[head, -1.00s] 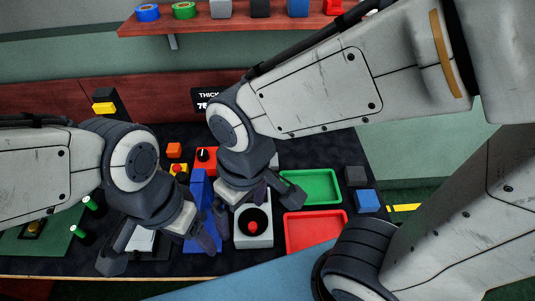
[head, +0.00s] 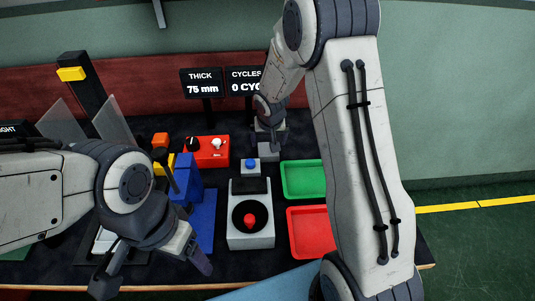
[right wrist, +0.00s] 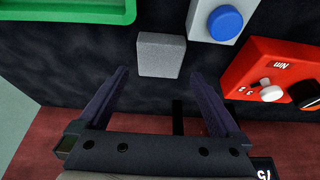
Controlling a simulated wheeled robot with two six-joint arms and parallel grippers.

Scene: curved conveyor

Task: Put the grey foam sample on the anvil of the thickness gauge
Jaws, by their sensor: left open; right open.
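The grey foam sample (head: 269,151) is a small block on the dark tabletop, behind the green tray. It also shows in the right wrist view (right wrist: 161,55). My right gripper (right wrist: 160,74) is open, with the sample ahead of its fingertips and between their lines, not gripped. In the head view that gripper (head: 268,141) is just behind the sample, partly hidden by its own arm. A grey unit with a black disc and red knob (head: 250,222) stands at centre; I cannot tell whether it is the gauge, nor pick out the anvil. My left gripper (head: 152,274) is open and empty at front left.
The green tray (head: 285,191) and red tray (head: 294,250) lie right of the grey unit. A red control box (head: 206,157), a blue button unit (head: 250,166) and a blue stand (head: 184,182) stand nearby. Displays behind read "THICK 75 mm" (head: 201,84) and "0 CYC" (head: 247,85).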

